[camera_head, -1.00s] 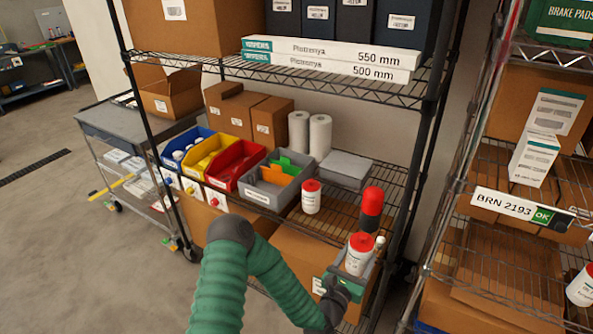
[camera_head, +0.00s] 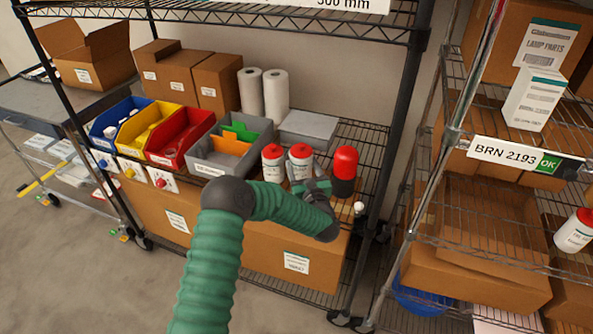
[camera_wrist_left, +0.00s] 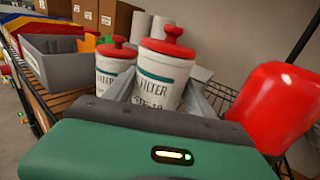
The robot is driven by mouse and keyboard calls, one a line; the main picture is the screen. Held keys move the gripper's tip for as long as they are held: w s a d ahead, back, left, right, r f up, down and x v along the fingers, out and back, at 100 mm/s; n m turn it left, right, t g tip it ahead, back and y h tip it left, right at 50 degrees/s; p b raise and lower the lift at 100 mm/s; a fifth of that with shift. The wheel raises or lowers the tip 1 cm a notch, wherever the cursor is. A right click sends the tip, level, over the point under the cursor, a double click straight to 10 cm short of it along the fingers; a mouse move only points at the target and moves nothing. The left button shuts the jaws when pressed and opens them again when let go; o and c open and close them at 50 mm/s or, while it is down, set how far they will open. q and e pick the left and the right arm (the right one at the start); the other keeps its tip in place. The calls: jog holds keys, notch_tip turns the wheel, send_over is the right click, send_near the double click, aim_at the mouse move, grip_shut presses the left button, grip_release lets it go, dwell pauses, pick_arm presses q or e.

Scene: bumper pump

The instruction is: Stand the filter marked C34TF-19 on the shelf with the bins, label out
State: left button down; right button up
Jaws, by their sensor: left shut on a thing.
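My left gripper (camera_head: 312,184) is at the bin shelf (camera_head: 352,134), shut on a white filter with a red cap (camera_head: 300,160). In the left wrist view this filter (camera_wrist_left: 160,75) is upright between the fingers; its label reads FILTER with a line ending in "19", partly hidden by the gripper. A second, similar filter (camera_head: 273,163) stands just left of it on the shelf, its label facing out; it also shows in the left wrist view (camera_wrist_left: 112,72). I cannot tell whether the held filter's base touches the shelf. My right gripper is not in view.
A red and black cylinder (camera_head: 344,170) stands close to the right of the held filter. A grey bin (camera_head: 228,150) with green and orange dividers is to the left, beside red, yellow and blue bins. Grey flat stock (camera_head: 307,129) lies behind. Another filter (camera_head: 574,232) is on the right rack.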

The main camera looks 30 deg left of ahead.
aim_at(301, 174)
pick_arm(q)
jog(key=f, duration=0.1)
jog(key=a+f, duration=0.1)
jog(key=f, duration=0.1)
jog(key=shift+a+f, duration=0.1)
jog(key=shift+f, duration=0.2)
jog(key=shift+d+r, duration=0.2)
jog(key=shift+d, duration=0.4)
jog(key=c, duration=0.8)
grip_release()
jog(key=shift+d+f, duration=0.15)
jog(key=shift+d, duration=0.05)
jog(key=shift+o, duration=2.4)
jog(key=shift+a, duration=0.1)
jog(key=shift+s+a, duration=0.1)
jog(key=shift+a, duration=0.3)
jog(key=v, duration=1.2)
jog(key=shift+d, duration=0.2)
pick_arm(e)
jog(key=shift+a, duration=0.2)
